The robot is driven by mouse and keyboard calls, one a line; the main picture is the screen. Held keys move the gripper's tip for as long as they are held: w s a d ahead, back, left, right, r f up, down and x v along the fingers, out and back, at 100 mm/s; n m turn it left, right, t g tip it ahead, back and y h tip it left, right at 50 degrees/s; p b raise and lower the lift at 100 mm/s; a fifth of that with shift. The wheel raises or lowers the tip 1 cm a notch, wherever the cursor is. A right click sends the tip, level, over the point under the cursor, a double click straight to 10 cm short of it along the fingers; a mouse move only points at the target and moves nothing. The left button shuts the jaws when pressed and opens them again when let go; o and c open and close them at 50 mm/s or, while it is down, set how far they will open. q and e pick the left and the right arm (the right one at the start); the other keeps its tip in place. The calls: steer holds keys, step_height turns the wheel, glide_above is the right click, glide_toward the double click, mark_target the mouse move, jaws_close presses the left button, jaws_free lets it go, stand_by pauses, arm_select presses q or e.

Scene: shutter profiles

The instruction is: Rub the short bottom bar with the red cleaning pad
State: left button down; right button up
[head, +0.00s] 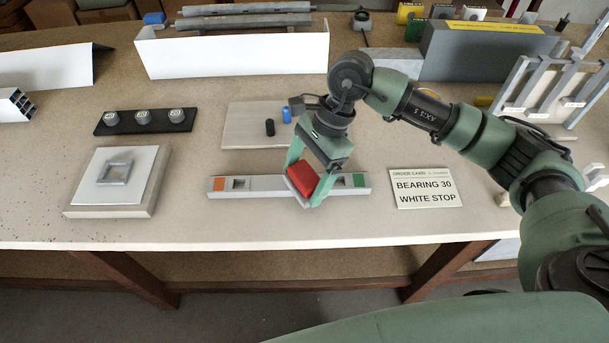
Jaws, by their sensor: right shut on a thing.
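The short bottom bar (262,195) is a light grey profile lying left to right near the table's front edge. It has an orange patch at its left end, a green patch at its right end and small square cut-outs. My right gripper (309,190) points down over the bar, right of its middle, and is shut on the red cleaning pad (301,181). The pad is at the bar's top; whether it touches the bar is hard to tell. The fingers and pad hide part of the bar. My left gripper is not in view.
An order card (425,188) reading "BEARING 30 WHITE STOP" lies right of the bar. A board (245,125) with a black and a blue cylinder is behind it. A pale block (118,180) with a square frame stands left.

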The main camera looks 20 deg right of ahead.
steer(key=shift+r+p, duration=0.8)
steer(key=shift+r, duration=1.95)
steer(key=shift+r+p, duration=0.7)
steer(key=shift+r, duration=0.8)
